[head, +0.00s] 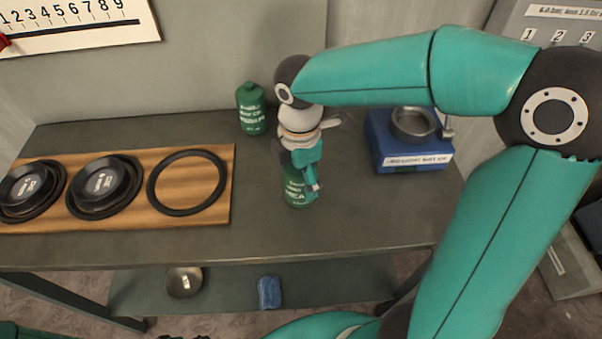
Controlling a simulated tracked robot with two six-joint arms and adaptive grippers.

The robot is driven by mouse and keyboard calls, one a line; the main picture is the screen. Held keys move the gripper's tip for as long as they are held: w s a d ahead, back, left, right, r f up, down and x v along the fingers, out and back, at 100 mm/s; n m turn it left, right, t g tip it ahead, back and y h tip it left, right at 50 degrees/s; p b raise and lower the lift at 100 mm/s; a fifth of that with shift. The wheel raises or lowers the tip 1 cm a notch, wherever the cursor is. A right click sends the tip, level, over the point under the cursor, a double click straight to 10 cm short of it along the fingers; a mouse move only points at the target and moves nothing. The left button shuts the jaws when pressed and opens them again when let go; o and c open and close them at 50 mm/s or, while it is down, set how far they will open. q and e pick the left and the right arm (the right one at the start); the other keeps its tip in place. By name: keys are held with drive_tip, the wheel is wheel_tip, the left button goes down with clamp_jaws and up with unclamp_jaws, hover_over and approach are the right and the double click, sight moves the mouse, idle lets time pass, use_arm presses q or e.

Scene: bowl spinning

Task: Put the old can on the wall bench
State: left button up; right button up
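Two green cans with white lettering are on the grey bench (335,222). One can (252,110) stands upright near the wall, with its cap showing. The other can (294,192) is nearer the front, under my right gripper (306,178). Which can is the old one I cannot tell. My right gripper points down over the front can and hides its upper part. One finger lies along its right side; whether the fingers press on it is hidden. My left gripper cannot be made out.
A wooden board (222,205) with black round parts and a black ring (219,185) fills the bench's left. A blue device (380,150) with a metal cup (413,124) stands right. The lower shelf holds a bowl (184,282) and a blue item (269,292).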

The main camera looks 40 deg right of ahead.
drive_tip(key=shift+o, duration=0.8)
drive_tip(key=shift+r, duration=0.1)
wheel_tip(320, 180, up, 12)
drive_tip(key=shift+r+p, duration=0.1)
drive_tip(key=shift+p, duration=0.6)
